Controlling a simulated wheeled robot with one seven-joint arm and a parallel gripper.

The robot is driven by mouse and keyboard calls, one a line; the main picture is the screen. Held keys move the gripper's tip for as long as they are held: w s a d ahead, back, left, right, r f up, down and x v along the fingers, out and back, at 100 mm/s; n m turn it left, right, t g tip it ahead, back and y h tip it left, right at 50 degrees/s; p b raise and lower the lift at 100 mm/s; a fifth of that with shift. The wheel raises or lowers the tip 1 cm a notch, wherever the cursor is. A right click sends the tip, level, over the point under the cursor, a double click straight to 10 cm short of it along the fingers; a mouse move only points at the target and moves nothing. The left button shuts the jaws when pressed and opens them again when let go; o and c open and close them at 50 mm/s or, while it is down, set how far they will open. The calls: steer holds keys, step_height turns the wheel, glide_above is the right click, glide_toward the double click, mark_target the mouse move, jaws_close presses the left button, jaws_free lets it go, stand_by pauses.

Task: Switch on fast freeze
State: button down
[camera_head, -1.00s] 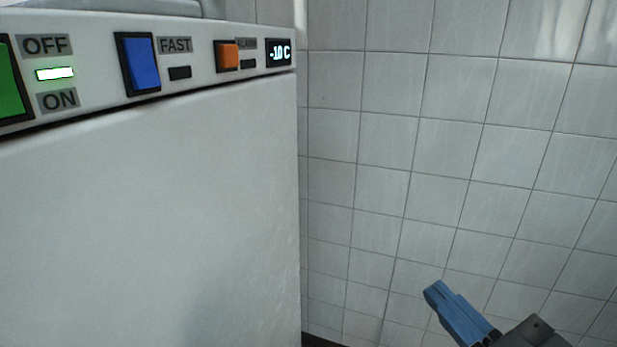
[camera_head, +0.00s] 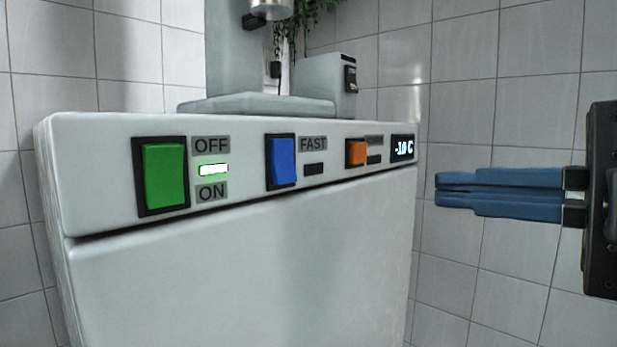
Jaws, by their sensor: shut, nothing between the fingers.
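The white freezer (camera_head: 240,270) has a control strip along its top front edge. The blue switch (camera_head: 282,160) sits in a black frame beside the FAST label (camera_head: 313,144). The small indicator (camera_head: 314,169) under that label is dark. My gripper (camera_head: 437,189) is at the right of the view, its two blue fingers together and pointing left. It is empty and appears to the right of the freezer's right edge, apart from the switches.
A green switch (camera_head: 165,175) with a lit OFF/ON indicator (camera_head: 214,170) is at the left. An orange switch (camera_head: 356,153) and a display reading -10 C (camera_head: 403,148) are at the right. A grey machine (camera_head: 262,103) stands on top. Tiled walls (camera_head: 500,60) enclose the corner.

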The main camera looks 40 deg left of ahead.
steer(key=shift+s+a+r+n+g, duration=0.2)
steer(key=shift+s+r+n+g, duration=0.15)
steer(key=shift+r+n, duration=0.25)
steer(key=shift+a+f, duration=0.1)
steer(key=p, duration=0.3)
glide_toward(289, 180)
steer(key=a, duration=0.6)
steer(key=shift+w, duration=0.15)
steer(key=shift+a+f, duration=0.1)
steer(key=shift+a, duration=0.35)
steer(key=shift+f+b, duration=0.1)
steer(key=shift+b, duration=0.25)
